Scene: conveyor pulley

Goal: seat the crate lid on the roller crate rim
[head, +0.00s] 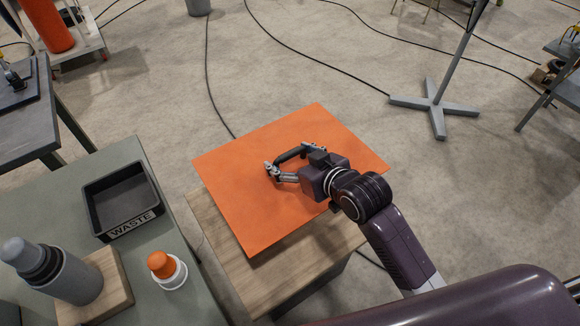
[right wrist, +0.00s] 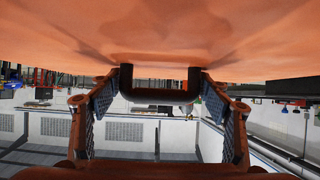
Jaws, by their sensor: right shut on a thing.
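The crate lid (head: 240,200) is a flat orange panel with a dark bar handle (head: 296,153) on top. My right gripper (head: 279,173) is shut on this handle, with its arm coming in from the lower right. In the right wrist view, the handle (right wrist: 158,97) shows between the two fingers, and the lid's orange face (right wrist: 160,35) fills the top of the picture. No roller crate or rim shows in the head view; the lid covers what is under it. I cannot tell whether the lid touches anything below. My left gripper is not in view.
A wooden-topped stand (head: 285,285) shows beneath the lid's near edge. To the left, a green table (head: 190,262) bears a black WASTE tray (head: 125,200), a grey bottle on a wooden block (head: 113,280) and an orange-capped white item (head: 168,272). Cables cross the floor behind.

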